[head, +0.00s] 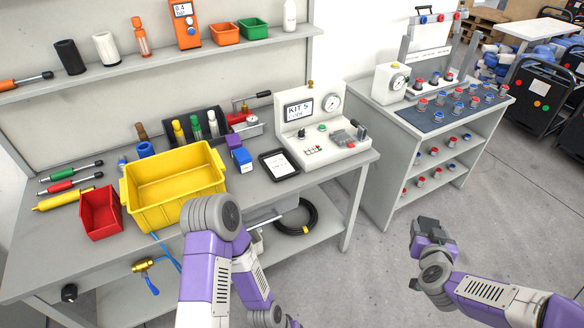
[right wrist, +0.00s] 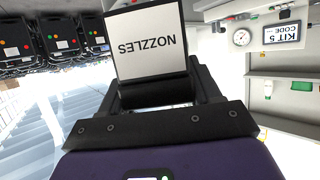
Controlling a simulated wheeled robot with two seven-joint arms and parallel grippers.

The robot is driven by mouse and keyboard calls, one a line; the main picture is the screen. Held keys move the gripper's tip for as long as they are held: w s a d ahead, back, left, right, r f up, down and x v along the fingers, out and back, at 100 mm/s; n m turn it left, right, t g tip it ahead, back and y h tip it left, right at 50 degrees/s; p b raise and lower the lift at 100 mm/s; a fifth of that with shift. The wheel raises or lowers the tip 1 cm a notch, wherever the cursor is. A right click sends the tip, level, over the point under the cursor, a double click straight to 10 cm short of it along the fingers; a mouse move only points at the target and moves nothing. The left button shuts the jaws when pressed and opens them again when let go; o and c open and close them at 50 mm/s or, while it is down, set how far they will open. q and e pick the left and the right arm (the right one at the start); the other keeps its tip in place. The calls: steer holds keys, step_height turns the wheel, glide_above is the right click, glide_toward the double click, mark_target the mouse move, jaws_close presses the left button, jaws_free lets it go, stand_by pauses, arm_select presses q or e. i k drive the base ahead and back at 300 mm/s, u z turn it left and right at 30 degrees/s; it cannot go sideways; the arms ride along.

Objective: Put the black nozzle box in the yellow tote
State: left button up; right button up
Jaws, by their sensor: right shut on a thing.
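The black nozzle box (right wrist: 148,45), with a white label reading NOZZLES, is held between the fingers of my right gripper (right wrist: 155,88) in the right wrist view. In the head view my right gripper (head: 428,240) is over the open floor at the lower right, away from the bench, and the dark box (head: 425,226) shows at its tip. The yellow tote (head: 172,202) stands on the bench at the left; its visible inside looks empty. My left arm rises in front of the bench near the tote, and I do not see its gripper.
A red bin (head: 100,213) stands left of the tote. A blue box (head: 242,160), a tablet (head: 279,164) and the KIT 5 test unit (head: 318,125) stand to its right. A second bench (head: 400,125) with a test unit stands behind. The floor between is clear.

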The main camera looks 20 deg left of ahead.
mark_target(169, 187)
steer(key=u, duration=2.1)
steer(key=i, duration=1)
